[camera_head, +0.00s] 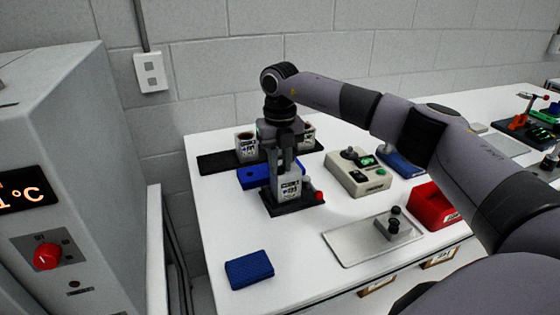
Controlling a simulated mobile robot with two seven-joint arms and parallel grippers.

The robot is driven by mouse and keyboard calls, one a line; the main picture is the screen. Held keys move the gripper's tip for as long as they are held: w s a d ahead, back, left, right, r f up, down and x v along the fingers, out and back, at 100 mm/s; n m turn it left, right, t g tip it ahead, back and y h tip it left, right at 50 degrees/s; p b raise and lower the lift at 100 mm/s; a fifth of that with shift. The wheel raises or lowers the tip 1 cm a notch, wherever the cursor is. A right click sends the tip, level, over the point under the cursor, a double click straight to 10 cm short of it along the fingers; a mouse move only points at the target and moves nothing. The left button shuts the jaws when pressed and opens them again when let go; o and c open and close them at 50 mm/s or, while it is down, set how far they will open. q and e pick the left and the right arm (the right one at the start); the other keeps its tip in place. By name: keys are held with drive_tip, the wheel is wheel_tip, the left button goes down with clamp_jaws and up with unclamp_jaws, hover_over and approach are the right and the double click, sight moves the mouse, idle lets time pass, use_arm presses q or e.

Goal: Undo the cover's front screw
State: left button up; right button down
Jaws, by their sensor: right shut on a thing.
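A small grey-white unit with printed markings (289,188), probably the servo encoder, stands on a black base (294,203) with a red knob (319,196) at its right. My right gripper (285,166) points down over the unit's top. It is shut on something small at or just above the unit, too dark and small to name. The cover and its front screw cannot be made out behind the gripper's fingers. My left gripper is not in view.
To the right are a beige device (357,174), a silver plate (350,243) and a red bin (428,205). A blue block (249,271) lies at front left. The front middle is clear.

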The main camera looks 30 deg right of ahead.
sight(280, 168)
drive_tip(key=c, duration=1.2)
unclamp_jaws()
drive_tip(key=shift+c, duration=0.2)
drive_tip(key=shift+r+b, duration=0.55)
drive_tip(key=shift+r, duration=3.05)
